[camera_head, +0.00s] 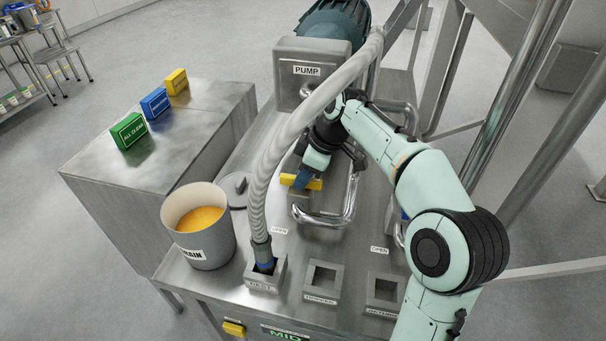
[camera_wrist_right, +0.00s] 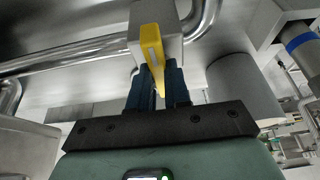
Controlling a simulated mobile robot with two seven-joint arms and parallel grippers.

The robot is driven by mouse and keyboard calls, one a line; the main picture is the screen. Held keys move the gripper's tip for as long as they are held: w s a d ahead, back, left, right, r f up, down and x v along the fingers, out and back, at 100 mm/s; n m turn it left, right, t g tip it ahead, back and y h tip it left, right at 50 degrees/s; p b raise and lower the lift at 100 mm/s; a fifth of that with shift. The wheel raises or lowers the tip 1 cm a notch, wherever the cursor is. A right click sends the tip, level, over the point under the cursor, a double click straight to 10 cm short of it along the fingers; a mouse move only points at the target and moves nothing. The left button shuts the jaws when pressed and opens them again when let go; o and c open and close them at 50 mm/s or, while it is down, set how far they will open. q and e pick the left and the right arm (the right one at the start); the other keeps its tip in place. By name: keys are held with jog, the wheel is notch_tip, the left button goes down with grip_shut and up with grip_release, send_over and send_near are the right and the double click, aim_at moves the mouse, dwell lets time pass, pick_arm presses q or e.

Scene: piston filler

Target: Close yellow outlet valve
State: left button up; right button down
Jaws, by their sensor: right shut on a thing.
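The yellow outlet valve handle (camera_head: 312,184) shows below the pump, at the end of my right arm. My right gripper (camera_head: 303,178) reaches down to it, with its blue fingers across the handle. In the right wrist view the yellow handle (camera_wrist_right: 152,45) stands in front of a grey valve block (camera_wrist_right: 167,22). The fingers of my right gripper (camera_wrist_right: 158,85) are shut on the handle's near end, one on each side. My left gripper is not in view.
Bent steel pipes (camera_head: 345,213) run close beside the handle. A ribbed hose (camera_head: 262,185) arches from the pump to a front socket (camera_head: 266,274). A bucket of orange liquid (camera_head: 198,225) stands at the left. Green, blue and yellow blocks (camera_head: 154,102) sit on the side cabinet.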

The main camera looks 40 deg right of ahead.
jog(key=c, duration=1.1)
grip_release()
jog(key=shift+f, duration=0.15)
jog(key=shift+r, duration=0.4)
jog(key=shift+p+v, duration=0.3)
jog(key=shift+v, duration=6.05)
jog(key=shift+d, duration=0.15)
